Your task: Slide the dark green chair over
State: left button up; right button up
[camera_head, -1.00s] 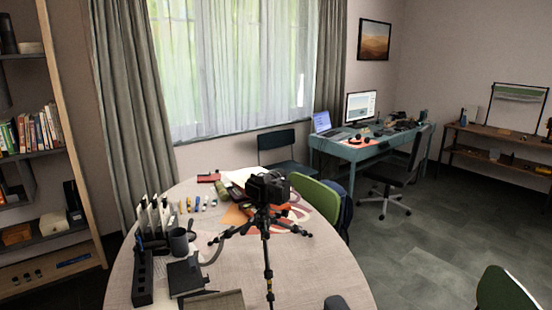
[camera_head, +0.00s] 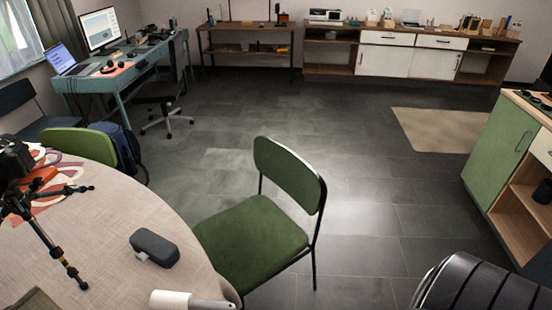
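The dark green chair (camera_head: 248,240) stands upright on the floor at the right side of the round table (camera_head: 95,235) in the head view. A lighter green chair (camera_head: 80,142) stands at the far left side of the same table. Neither of my grippers is in view, and nothing is seen touching the dark green chair.
Grey tiled floor (camera_head: 370,215) is clear right of the chair. A black ridged object (camera_head: 475,288), unclear what, fills the lower right corner. A green cabinet (camera_head: 500,150) stands at the right, a desk (camera_head: 135,75) at the upper left. The table bears a tripod (camera_head: 45,235) and a dark case (camera_head: 155,247).

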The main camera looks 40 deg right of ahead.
aim_at(248, 243)
jog(key=l+z, duration=0.25)
jog(key=z, duration=0.2)
jog(key=i+l+z, duration=0.15)
jog(key=z, duration=0.3)
jog(key=l+u, duration=0.1)
jog(key=u, duration=0.2)
jog(key=l+u, duration=0.15)
jog(key=u, duration=0.15)
jog(key=i, duration=0.05)
